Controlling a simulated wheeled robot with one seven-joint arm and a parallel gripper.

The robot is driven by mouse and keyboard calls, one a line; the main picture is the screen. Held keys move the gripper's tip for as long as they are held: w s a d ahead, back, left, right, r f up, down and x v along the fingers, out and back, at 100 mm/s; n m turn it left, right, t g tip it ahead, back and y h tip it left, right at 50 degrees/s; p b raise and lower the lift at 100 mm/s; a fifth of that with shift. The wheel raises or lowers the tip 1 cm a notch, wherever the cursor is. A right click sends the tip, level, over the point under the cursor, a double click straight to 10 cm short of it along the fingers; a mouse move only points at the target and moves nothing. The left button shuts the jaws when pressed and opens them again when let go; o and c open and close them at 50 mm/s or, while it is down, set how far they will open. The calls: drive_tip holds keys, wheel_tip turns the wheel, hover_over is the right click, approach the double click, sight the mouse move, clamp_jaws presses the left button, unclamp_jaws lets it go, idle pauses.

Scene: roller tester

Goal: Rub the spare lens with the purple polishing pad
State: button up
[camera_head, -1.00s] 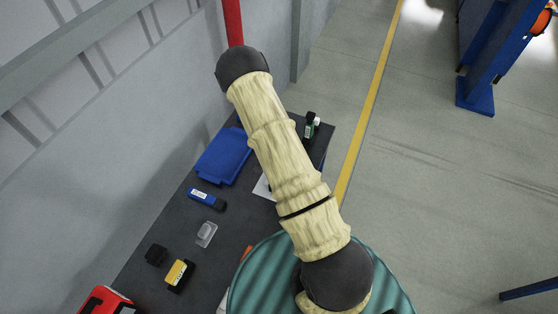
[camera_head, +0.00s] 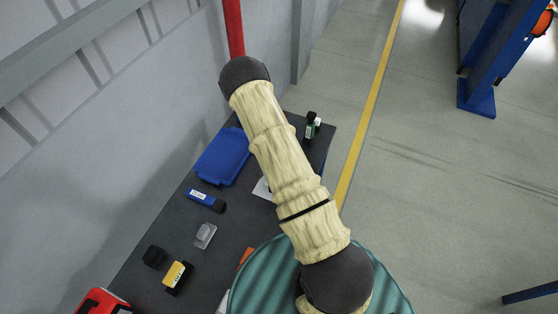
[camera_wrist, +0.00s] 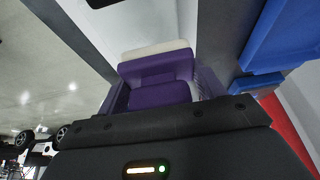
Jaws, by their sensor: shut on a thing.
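The purple polishing pad (camera_wrist: 158,72), with a white layer along its far edge, is in my gripper (camera_wrist: 160,88) in the wrist view. The jaws are shut on it, one at each side. In the head view my arm hides the gripper and the pad. A small pale, translucent piece (camera_head: 205,235) lies on the dark table in the head view; I cannot tell whether it is the spare lens. No lens is clearly seen in the wrist view.
The dark table (camera_head: 150,223) stands along the wall. On it are a blue tray (camera_head: 221,156), a blue marker-like item (camera_head: 205,199), a black block (camera_head: 154,256), a yellow-and-black box (camera_head: 177,276), a white sheet (camera_head: 262,188) and small bottles (camera_head: 309,128). A red item (camera_head: 102,302) is at the near left.

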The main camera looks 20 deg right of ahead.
drive_tip(key=shift+s+d+f+b, duration=0.1)
drive_tip(key=shift+f+b, duration=0.55)
drive_tip(key=shift+f, duration=0.7)
drive_tip(key=shift+s+d+r, duration=0.1)
drive_tip(key=shift+s+d, duration=0.9)
drive_tip(key=shift+s, duration=0.1)
drive_tip(key=shift+f+b, duration=0.35)
drive_tip(key=shift+b, duration=0.05)
drive_tip(key=shift+w+a+r, duration=0.15)
drive_tip(key=shift+w+a, duration=0.4)
drive_tip(key=shift+w, duration=0.05)
drive_tip(key=shift+w+a+b, duration=0.5)
drive_tip(key=shift+w+a, duration=0.1)
